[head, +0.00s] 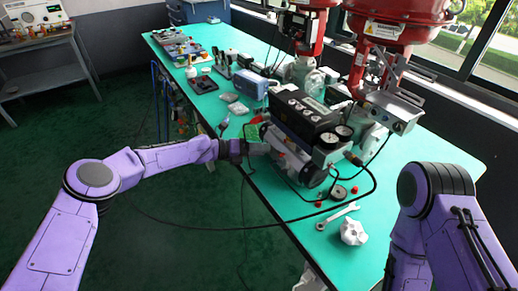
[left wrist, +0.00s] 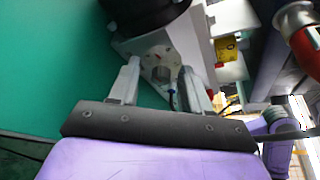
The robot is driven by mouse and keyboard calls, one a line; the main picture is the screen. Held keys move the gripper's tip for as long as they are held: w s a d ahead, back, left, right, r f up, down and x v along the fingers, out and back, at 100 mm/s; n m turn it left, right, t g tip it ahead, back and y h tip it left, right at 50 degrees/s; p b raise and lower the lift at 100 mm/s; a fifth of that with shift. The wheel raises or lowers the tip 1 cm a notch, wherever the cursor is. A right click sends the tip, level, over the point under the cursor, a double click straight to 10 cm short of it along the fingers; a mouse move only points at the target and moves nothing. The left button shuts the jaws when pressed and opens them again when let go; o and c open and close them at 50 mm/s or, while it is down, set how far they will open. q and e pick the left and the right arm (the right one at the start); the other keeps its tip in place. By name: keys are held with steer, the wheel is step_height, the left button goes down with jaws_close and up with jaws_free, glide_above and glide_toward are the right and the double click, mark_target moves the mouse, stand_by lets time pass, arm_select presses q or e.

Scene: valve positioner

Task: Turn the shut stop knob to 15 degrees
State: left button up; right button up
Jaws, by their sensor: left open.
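The valve positioner (head: 300,112) is a black-topped box with a grey body and round gauges, standing on the green table. My left gripper (head: 258,148) reaches its left side in the head view. In the left wrist view the gripper (left wrist: 158,85) is open, with its two grey fingers apart. Between and beyond the fingertips is a pale round disc with small dark holes (left wrist: 160,63), on a grey housing. I cannot tell whether this disc is the shut stop knob, or whether the fingers touch it. My right arm shows at the right, but its gripper is out of view.
A blue box (head: 251,84) stands behind the positioner. Red actuators (head: 400,22) rise at the back. A black cable loops around the near side of the positioner.

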arm_select(q)
steer(key=shift+s+r, duration=0.1)
jaws_close()
steer(key=shift+m+y+b, duration=0.4)
steer(key=shift+m, duration=0.5)
steer(key=shift+s+d+m+t+y+b, duration=0.1)
steer(key=shift+m+t+y+b, duration=0.65)
steer(key=shift+m, duration=0.75)
steer(key=shift+r, duration=0.1)
